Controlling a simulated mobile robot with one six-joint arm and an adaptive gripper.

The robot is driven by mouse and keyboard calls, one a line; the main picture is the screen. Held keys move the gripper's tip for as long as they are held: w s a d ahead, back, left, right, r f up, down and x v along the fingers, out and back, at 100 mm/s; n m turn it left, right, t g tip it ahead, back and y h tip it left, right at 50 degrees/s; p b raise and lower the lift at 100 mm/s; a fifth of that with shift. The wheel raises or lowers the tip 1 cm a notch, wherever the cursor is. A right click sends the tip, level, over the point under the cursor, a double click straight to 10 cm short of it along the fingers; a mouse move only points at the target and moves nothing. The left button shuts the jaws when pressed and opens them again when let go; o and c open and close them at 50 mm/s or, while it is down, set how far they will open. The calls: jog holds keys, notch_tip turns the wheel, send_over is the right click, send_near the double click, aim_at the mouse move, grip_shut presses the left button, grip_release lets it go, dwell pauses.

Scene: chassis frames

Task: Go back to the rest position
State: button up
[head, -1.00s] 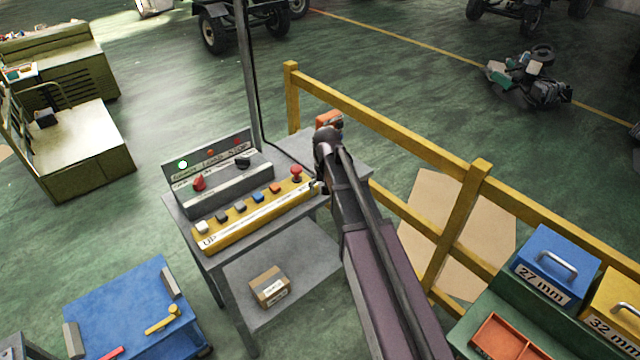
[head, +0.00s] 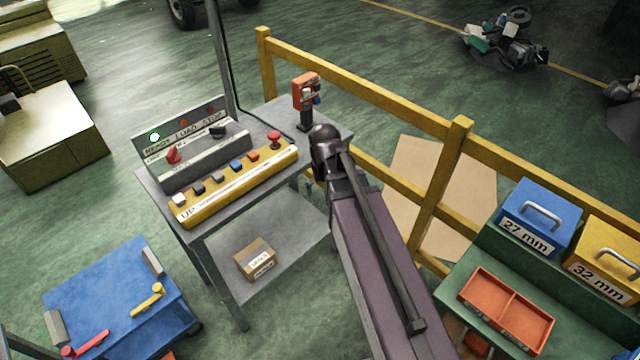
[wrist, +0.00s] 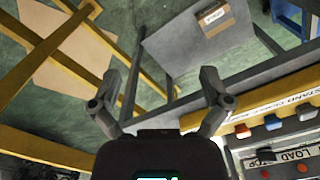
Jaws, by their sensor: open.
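My gripper (wrist: 158,88) is open and empty in the wrist view, its two dark fingers spread apart. In the head view the dark wrist end of my arm is beside the right end of the control stand (head: 275,255), and most of the gripper is hidden there. The yellow button bar (head: 240,183) lies on the stand, with a row of coloured buttons and a red mushroom button (head: 274,139). It also shows at the right of the wrist view (wrist: 275,108), apart from the fingers. The grey switch panel (head: 205,155) behind it has a lit green lamp.
A yellow railing (head: 370,95) runs behind and right of my arm. An orange device (head: 306,93) stands at the stand's back corner. A cardboard box (head: 255,259) sits on the lower shelf. A blue cart (head: 115,300) is at left; a green bench (head: 480,318) with an orange tray is at right.

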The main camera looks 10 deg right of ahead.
jog(key=shift+s+f, duration=0.1)
jog(key=shift+s, duration=0.05)
jog(key=s, duration=0.3)
jog(key=s+d, duration=0.1)
jog(key=s, duration=0.1)
jog(key=shift+s+d, duration=0.15)
jog(key=shift+s, duration=0.25)
